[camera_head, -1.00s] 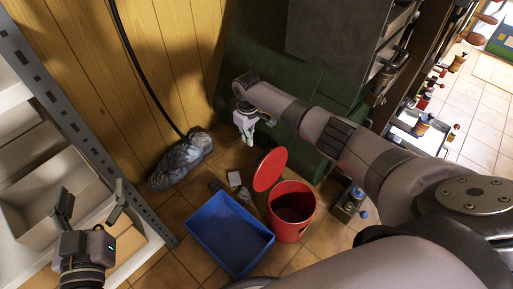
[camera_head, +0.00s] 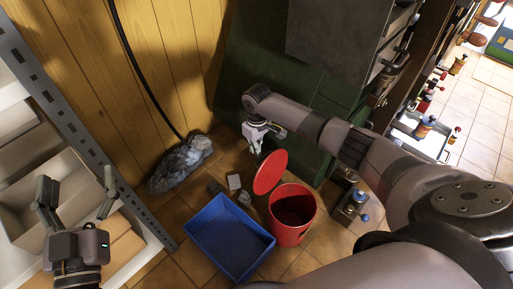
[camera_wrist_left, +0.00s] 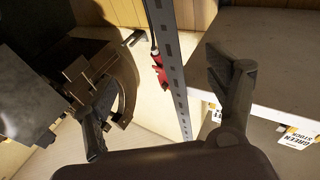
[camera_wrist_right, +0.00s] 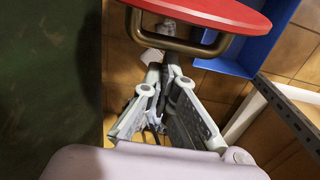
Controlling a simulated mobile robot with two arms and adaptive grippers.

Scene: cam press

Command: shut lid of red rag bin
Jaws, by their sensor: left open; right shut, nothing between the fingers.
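The red rag bin (camera_head: 289,228) stands on the tiled floor with its mouth uncovered. Its round red lid (camera_head: 270,172) is raised, tilted up at the bin's far left side. My right gripper (camera_head: 257,150) is just beyond the lid, on its back side, shut and empty. In the right wrist view, the lid (camera_wrist_right: 215,10) with its brown bar handle (camera_wrist_right: 180,42) lies just past my closed fingertips (camera_wrist_right: 168,62); I cannot tell if they touch. My left gripper (camera_head: 76,205) is open and empty by the shelf at left, far from the bin.
A blue tray (camera_head: 232,237) lies left of the bin. A grey rag heap (camera_head: 180,165) sits against the wooden wall. A green cabinet (camera_head: 285,120) stands behind, and a small device with a blue knob (camera_head: 352,207) is right of the bin.

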